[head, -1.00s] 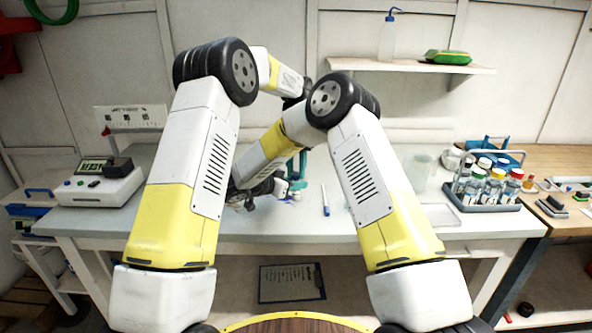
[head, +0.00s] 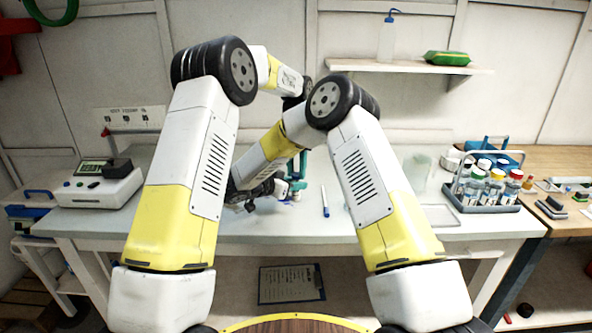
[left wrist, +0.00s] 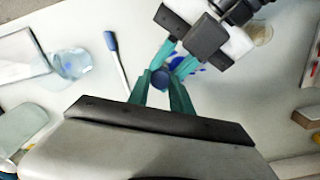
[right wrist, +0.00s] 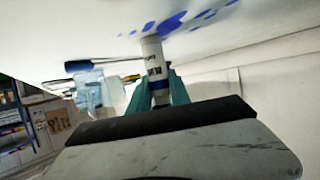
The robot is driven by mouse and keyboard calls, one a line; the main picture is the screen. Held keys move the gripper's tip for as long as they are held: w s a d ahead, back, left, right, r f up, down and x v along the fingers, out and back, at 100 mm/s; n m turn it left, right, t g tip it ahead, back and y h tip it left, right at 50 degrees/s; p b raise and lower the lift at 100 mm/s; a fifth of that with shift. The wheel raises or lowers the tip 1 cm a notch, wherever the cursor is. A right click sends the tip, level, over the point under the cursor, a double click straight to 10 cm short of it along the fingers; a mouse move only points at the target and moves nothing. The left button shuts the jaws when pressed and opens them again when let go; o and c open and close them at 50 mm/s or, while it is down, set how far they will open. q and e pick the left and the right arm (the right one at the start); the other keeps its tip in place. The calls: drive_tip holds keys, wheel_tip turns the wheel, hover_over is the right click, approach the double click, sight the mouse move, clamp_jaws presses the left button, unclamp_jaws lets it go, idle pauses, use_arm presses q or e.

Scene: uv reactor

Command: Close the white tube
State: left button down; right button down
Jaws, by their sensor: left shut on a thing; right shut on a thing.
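The white tube (right wrist: 154,62) with a printed label stands between the teal fingers of my right gripper (right wrist: 160,92) in the right wrist view, close to the table surface. My right gripper is shut on it. A dark blue band shows at the tube's end nearer the fingers. In the left wrist view the round dark blue cap (left wrist: 160,79) is between the fingertips of my left gripper (left wrist: 159,83), which is shut on it. My right gripper's fingers reach in from the top right, touching or nearly touching there. Whether the cap is seated on the tube cannot be told.
Blue stains (right wrist: 172,22) mark the table around the tube. A blue-and-white pen (head: 325,202) lies to the right. A bottle rack (head: 486,190) and a clear beaker (head: 418,172) stand further right; a white device (head: 100,187) is at left.

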use_arm(q)
drive_tip(key=shift+w+a+f, duration=0.2)
drive_tip(key=shift+f, duration=0.6)
idle(0.4)
drive_tip(key=c, duration=1.5)
unclamp_jaws()
drive_tip(key=shift+a, duration=0.15)
drive_tip(key=shift+r, duration=2.2)
drive_tip(key=shift+d, duration=0.25)
drive_tip(key=c, duration=0.4)
drive_tip(key=shift+f, duration=0.15)
